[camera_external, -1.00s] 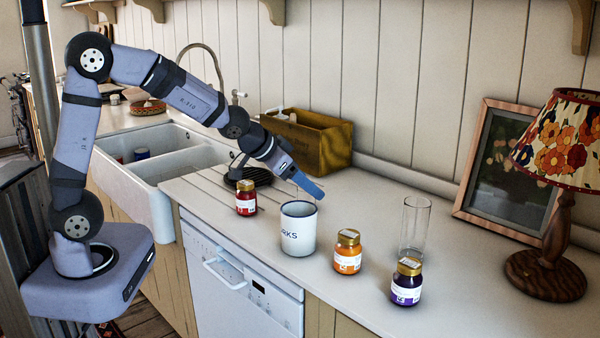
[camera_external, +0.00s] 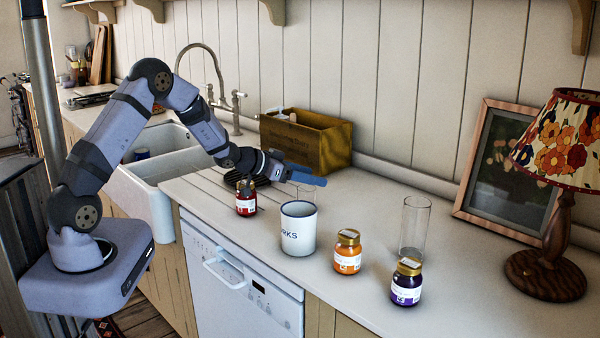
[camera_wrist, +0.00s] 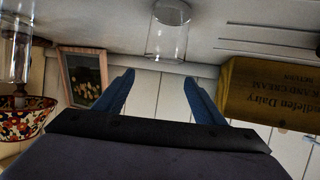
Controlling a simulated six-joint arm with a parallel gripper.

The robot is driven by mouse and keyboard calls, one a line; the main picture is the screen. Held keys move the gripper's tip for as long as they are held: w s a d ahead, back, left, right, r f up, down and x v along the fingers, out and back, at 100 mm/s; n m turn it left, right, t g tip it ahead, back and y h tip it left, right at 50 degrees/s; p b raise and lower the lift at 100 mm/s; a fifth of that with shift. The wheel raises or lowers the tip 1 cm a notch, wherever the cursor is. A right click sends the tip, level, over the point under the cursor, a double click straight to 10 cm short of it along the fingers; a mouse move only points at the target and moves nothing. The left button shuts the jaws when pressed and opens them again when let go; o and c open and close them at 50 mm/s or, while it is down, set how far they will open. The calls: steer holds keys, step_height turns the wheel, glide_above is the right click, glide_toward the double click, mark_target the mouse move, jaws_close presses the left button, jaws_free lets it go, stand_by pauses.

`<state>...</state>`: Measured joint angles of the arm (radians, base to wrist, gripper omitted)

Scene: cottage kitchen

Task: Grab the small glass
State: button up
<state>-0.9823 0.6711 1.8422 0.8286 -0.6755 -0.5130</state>
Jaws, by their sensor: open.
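The small clear glass (camera_external: 306,192) stands on the counter behind the white mug (camera_external: 298,232), which hides its lower part in the external view. In the wrist view, which is upside down, the small glass (camera_wrist: 167,38) shows upper middle, its mouth towards the fingers. My gripper (camera_external: 321,181) is nearly level, its blue fingers by the glass's rim. In the wrist view my gripper (camera_wrist: 159,78) is open and empty. The glass lines up with the finger gap but is not between the fingers.
A red jar (camera_external: 246,199), an orange jar (camera_external: 347,255), a purple jar (camera_external: 406,285) and a tall glass (camera_external: 414,228) stand on the counter. A wooden crate (camera_external: 322,143), a picture frame (camera_external: 468,205) and a lamp (camera_external: 550,245) stand farther back.

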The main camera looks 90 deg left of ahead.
mark_target(314, 191)
steer(key=shift+f, duration=0.85)
step_height(314, 191, down, 3)
steer(key=shift+f+p, duration=0.1)
steer(key=shift+p, duration=0.35)
steer(key=shift+x, duration=0.95)
steer(key=shift+w+a+f+p, duration=0.2)
steer(key=shift+w+p, duration=0.1)
steer(key=shift+w, duration=0.15)
steer(key=shift+r, duration=0.1)
steer(key=c, duration=1.2)
